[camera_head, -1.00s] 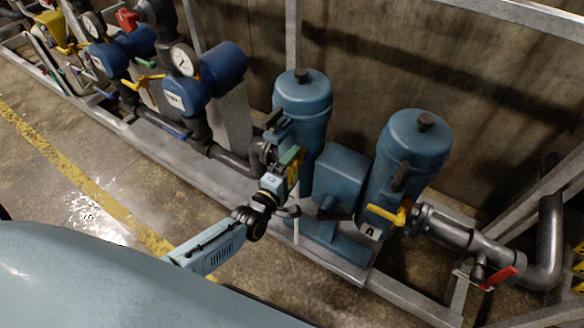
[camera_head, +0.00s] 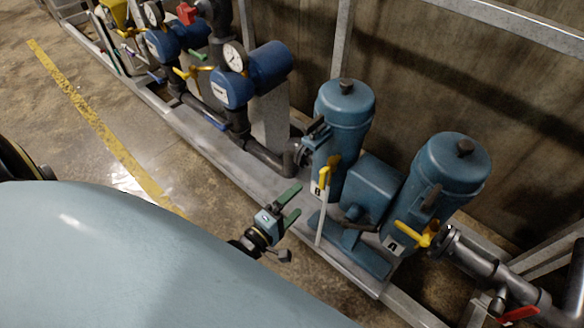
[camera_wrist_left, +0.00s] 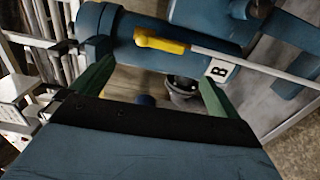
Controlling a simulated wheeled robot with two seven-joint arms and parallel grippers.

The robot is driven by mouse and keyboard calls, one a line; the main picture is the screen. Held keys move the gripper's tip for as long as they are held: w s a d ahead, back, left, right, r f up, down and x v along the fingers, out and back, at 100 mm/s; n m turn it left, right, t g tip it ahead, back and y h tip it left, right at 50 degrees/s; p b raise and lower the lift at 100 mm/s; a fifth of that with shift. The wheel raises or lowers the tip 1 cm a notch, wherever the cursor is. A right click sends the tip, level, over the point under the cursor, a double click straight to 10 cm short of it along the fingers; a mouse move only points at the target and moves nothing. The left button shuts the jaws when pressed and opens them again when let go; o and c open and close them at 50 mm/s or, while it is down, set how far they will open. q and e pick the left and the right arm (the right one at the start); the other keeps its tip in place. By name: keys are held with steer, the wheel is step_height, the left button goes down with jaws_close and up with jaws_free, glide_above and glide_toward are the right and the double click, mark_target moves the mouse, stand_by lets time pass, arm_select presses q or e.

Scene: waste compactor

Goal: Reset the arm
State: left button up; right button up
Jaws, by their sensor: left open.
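My left gripper (camera_head: 290,206) is open and empty. Its two green fingers point toward the blue canister marked B (camera_head: 345,115), with a visible gap between them and it. The yellow handle (camera_head: 326,172) beside the B label hangs clear of the fingers. In the left wrist view the spread fingers (camera_wrist_left: 155,88) frame the blue body, and the yellow handle (camera_wrist_left: 160,42) lies beyond them with a pale rod running right. Most of my left arm is hidden behind my pale blue body. My right gripper is not in view.
The blue canister marked A (camera_head: 450,165) stands at right, with its own yellow handle (camera_head: 425,236). A red valve handle (camera_head: 518,313) is at lower right. A blue pump with a gauge (camera_head: 233,58) stands left of canister B. Open floor with a yellow line (camera_head: 100,130) lies at left.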

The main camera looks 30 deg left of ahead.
arm_select(q)
steer(key=shift+s, duration=0.15)
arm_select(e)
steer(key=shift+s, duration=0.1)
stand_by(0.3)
arm_select(q)
steer(key=s+a+f+m+g+y+p, duration=0.1)
steer(key=s+f+m+g+p, duration=0.95)
steer(key=s, duration=0.35)
steer(key=s+f+m+g+y+p, duration=0.1)
steer(key=s+m+g+p, duration=0.5)
steer(key=s, duration=1.4)
steer(key=shift+a+f+m+y+p, duration=0.3)
steer(key=shift+a+m+y+p, duration=0.1)
steer(key=shift+m+p, duration=0.8)
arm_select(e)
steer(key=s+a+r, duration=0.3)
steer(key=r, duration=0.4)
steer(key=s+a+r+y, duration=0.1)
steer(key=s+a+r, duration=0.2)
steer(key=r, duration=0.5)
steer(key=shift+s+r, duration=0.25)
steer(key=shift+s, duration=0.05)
